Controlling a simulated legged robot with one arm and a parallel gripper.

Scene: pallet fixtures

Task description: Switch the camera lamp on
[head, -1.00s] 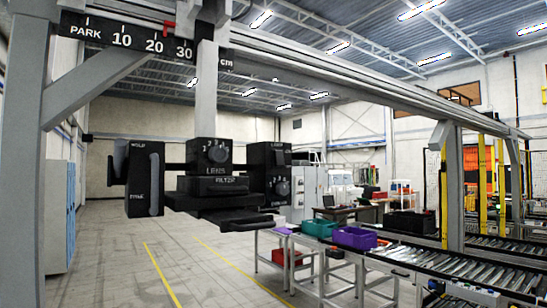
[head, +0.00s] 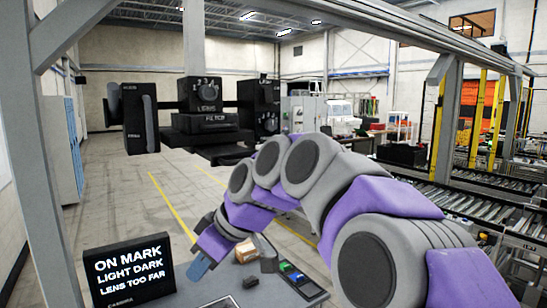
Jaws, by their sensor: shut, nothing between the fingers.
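The black camera unit hangs from the overhead rail, with a numbered LENS dial (head: 207,90) over a FILTER block (head: 205,122). A tall black box (head: 134,118) with a grey handle is at its left. Another black box with a dial (head: 262,105) is at its right. A black display (head: 128,267) at lower left reads ON MARK, LIGHT DARK, LENS TOO FAR. My gripper (head: 198,268) is shut and empty, pointing down-left beside the display, below and apart from the camera unit. I cannot tell which part is the lamp switch.
A grey tabletop (head: 213,291) at the bottom holds a tan block (head: 245,250), a small dark block (head: 250,282) and a dark tray (head: 300,284) with blue and green pieces. A gantry post (head: 45,165) stands at left. Roller conveyors (head: 470,188) run at right.

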